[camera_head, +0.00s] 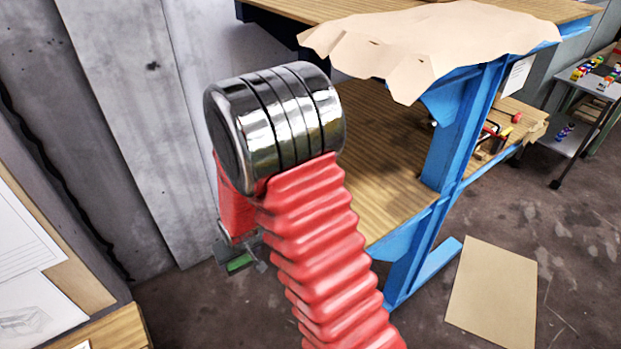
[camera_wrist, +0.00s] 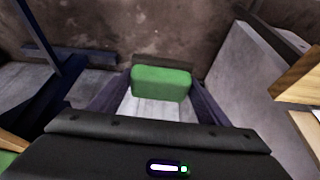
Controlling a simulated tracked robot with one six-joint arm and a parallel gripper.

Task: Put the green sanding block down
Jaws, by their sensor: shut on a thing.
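The green sanding block (camera_wrist: 161,83) sits between the two fingers of my gripper (camera_wrist: 155,95) in the wrist view, near the fingertips. My gripper is shut on it. In the head view the block (camera_head: 239,264) shows as a small green patch low beside the concrete wall, mostly hidden behind my red arm, with part of my gripper (camera_head: 250,255) around it. The block appears held above the floor; its exact height cannot be told.
A blue-framed workbench (camera_head: 440,190) with wooden shelves stands right of my arm, brown paper (camera_head: 440,40) draped on top. A cardboard sheet (camera_head: 492,292) lies on the floor at right. A wooden-edged surface with drawings (camera_head: 30,265) is at left. Bare floor (camera_head: 190,310) shows between.

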